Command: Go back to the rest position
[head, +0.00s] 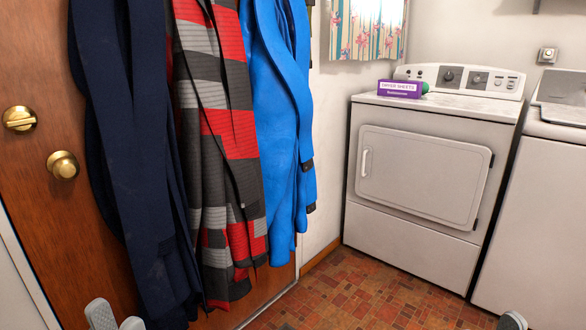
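My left gripper (117,314) shows at the bottom edge of the head view, left of centre. Its two pale grey fingertips stand apart with a gap between them, and nothing shows between them. It is in front of the wooden door and the lower end of the dark blue garment. My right gripper (512,321) shows only as a small grey tip at the bottom edge, toward the right. Whether it is open or shut is hidden below the frame.
A wooden door (40,180) with brass knobs stands at left. Dark blue (125,130), striped (215,130) and bright blue (275,100) garments hang there. A white dryer (418,175) carries a purple box (400,89); a white washer (540,200) stands beside it. The tiled floor (350,295) is clear.

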